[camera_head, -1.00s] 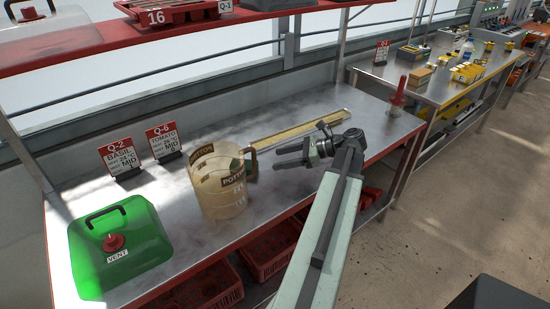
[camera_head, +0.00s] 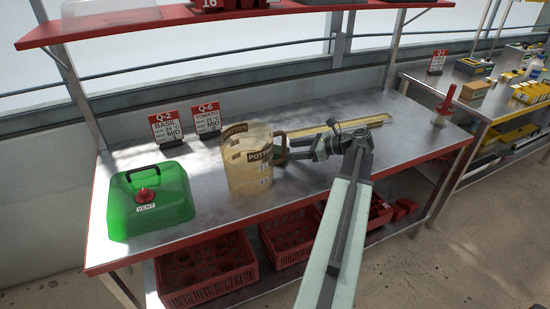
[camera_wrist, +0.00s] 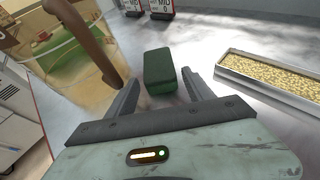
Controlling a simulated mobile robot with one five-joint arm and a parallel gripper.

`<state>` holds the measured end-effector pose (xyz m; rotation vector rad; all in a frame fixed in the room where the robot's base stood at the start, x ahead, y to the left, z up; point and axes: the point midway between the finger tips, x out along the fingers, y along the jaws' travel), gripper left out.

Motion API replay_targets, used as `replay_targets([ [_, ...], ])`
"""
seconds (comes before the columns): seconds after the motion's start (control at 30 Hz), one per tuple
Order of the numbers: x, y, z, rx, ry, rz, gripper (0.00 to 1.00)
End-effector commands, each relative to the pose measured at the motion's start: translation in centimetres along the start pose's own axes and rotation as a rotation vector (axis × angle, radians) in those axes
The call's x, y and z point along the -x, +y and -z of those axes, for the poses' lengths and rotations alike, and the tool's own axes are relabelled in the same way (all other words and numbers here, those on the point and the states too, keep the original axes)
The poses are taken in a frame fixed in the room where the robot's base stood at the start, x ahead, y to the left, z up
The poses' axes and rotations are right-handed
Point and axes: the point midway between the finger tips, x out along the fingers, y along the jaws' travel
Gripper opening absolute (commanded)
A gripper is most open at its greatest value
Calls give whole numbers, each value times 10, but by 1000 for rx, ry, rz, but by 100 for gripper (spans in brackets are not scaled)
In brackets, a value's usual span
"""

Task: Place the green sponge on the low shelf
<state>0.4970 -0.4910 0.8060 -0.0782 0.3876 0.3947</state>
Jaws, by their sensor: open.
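The green sponge (camera_wrist: 160,68) is a dark green block on the bench top, shown in the wrist view. In the head view I cannot make it out behind the pitcher and my gripper. My gripper (camera_head: 287,149) is open and empty. In the wrist view its fingertips (camera_wrist: 160,79) show on either side of the sponge's near part, with gaps on both sides; its height above the bench is hard to judge. The low shelf (camera_head: 281,279) appears to be the level under the bench, holding red crates.
A clear amber pitcher (camera_head: 248,176) stands close to my gripper's left, its handle (camera_wrist: 92,38) very near the left finger. A seed-filled trough (camera_wrist: 272,78) lies to the right. Red crates (camera_head: 207,285) crowd the lower level.

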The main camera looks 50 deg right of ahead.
Motion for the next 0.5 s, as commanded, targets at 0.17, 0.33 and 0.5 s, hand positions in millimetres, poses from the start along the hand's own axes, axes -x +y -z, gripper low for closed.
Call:
replay_targets([
  [0.17, -10, 0, 0, 0, 0, 1, 61],
  [0.33, -20, 1, 0, 1, 0, -1, 61],
  [0.5, -50, 2, 0, 2, 0, -2, 61],
])
